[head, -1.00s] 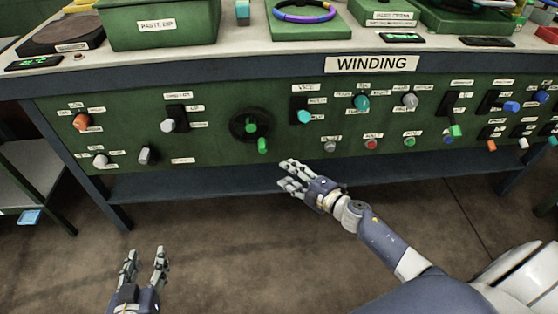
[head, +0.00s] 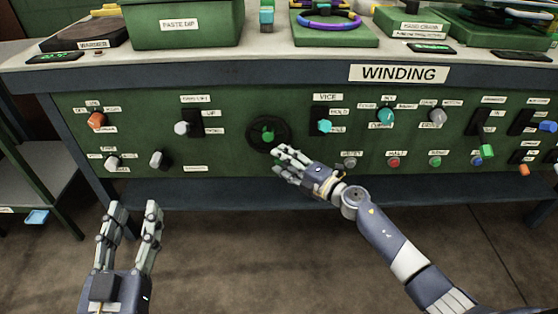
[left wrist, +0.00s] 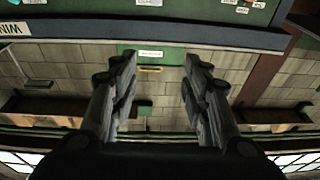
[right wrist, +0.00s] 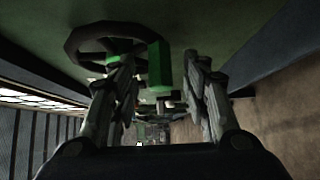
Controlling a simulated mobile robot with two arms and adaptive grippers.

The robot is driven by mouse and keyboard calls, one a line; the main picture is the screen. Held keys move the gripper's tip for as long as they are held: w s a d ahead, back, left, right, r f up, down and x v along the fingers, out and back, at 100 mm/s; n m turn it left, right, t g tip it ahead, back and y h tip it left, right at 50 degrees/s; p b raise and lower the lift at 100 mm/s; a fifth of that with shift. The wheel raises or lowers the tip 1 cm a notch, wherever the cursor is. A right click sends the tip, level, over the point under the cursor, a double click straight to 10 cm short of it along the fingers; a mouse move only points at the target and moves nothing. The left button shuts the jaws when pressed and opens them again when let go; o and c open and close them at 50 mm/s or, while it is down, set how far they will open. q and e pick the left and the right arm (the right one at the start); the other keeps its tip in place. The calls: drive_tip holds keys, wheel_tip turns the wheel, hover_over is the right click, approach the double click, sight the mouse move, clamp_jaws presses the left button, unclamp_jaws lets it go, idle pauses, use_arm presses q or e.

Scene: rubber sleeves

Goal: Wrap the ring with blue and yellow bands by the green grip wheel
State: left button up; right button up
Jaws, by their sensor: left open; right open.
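The grip wheel (head: 268,134) is a dark handwheel with a green hub on the front panel. Its green grip (right wrist: 159,66) shows in the right wrist view, between the open fingers of my right gripper (right wrist: 160,72); contact cannot be told. In the head view the right gripper (head: 280,160) covers the grip. My left gripper (head: 133,208) is open and empty, low in front of the bench.
The panel has several knobs and switches around the wheel, including a teal vice knob (head: 324,126) to its right and a grey knob (head: 181,128) to its left. A green paste dip box (head: 180,25) stands on the worktop. A shelf (head: 32,165) stands at left.

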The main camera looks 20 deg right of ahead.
use_arm(q)
drive_tip(key=shift+s+d+r+t, duration=0.15)
drive_tip(key=shift+r+t, duration=0.25)
drive_tip(key=shift+r, duration=0.3)
drive_tip(key=shift+s+a+r+t, duration=0.15)
drive_tip(key=shift+r+t, duration=0.25)
drive_tip(key=shift+r, duration=0.25)
use_arm(e)
drive_tip(key=shift+x, duration=1.1)
use_arm(q)
drive_tip(key=shift+d, duration=0.1)
use_arm(e)
clamp_jaws()
use_arm(q)
drive_tip(key=shift+h, duration=0.3)
use_arm(e)
drive_tip(key=shift+f, duration=0.1)
